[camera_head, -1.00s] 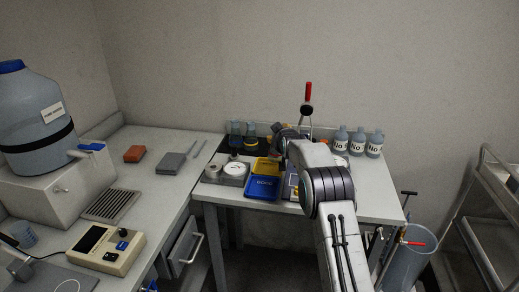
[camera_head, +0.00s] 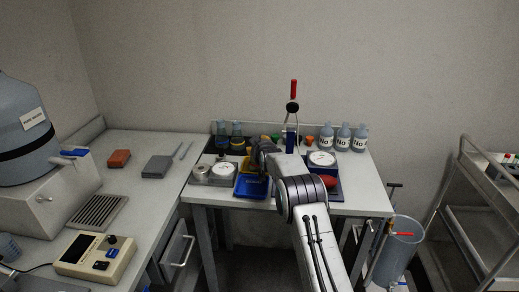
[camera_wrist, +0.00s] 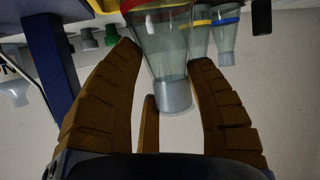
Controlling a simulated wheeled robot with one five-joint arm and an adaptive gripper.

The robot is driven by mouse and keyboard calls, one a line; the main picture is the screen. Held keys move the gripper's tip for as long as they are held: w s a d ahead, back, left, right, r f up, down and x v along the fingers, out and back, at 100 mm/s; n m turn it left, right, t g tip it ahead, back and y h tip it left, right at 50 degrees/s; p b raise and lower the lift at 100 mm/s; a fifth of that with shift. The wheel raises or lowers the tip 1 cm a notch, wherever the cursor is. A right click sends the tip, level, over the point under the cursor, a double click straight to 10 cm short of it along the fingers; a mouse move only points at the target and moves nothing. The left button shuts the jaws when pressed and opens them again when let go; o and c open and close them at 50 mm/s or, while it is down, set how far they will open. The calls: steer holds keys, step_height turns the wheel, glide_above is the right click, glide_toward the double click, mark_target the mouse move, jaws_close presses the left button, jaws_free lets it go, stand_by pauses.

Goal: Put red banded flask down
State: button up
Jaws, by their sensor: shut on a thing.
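The red banded flask (camera_wrist: 165,50) is clear glass with a grey neck end. In the wrist view it sits between the brown fingers of my gripper (camera_wrist: 170,80), which is shut on it. The wrist picture is upside down, so the neck points to the bottom of the frame. In the head view my gripper (camera_head: 258,148) is over the back middle of the bench, and the arm hides the held flask. Whether the flask's base touches a surface cannot be seen.
A yellow banded flask (camera_wrist: 201,32) and a blue banded flask (camera_wrist: 226,40) stand close by. A blue tray (camera_head: 251,187) lies in front. A dial scale (camera_head: 321,158) and several labelled bottles (camera_head: 343,138) stand right. A blue post (camera_wrist: 52,55) is close beside my gripper.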

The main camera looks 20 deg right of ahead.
steer(key=o, duration=1.2)
steer(key=shift+o, duration=0.2)
steer(key=shift+r, duration=0.15)
steer(key=shift+s, duration=0.15)
steer(key=b+v, duration=0.2)
steer(key=v, duration=1)
steer(key=shift+b, duration=0.35)
steer(key=s+a+r+g+y, duration=0.1)
steer(key=s+a+r+g, duration=0.15)
steer(key=s, duration=0.85)
steer(key=s+a+r+g, duration=0.1)
steer(key=s+a+g, duration=0.2)
steer(key=s, duration=0.8)
steer(key=s+a+f+g, duration=0.1)
steer(key=s+f+g, duration=0.1)
steer(key=s, duration=1.1)
steer(key=s+a+f+g, duration=0.1)
steer(key=s+f+g, duration=0.1)
steer(key=s, duration=1.2)
steer(key=shift+f+g, duration=0.35)
steer(key=shift+f, duration=0.15)
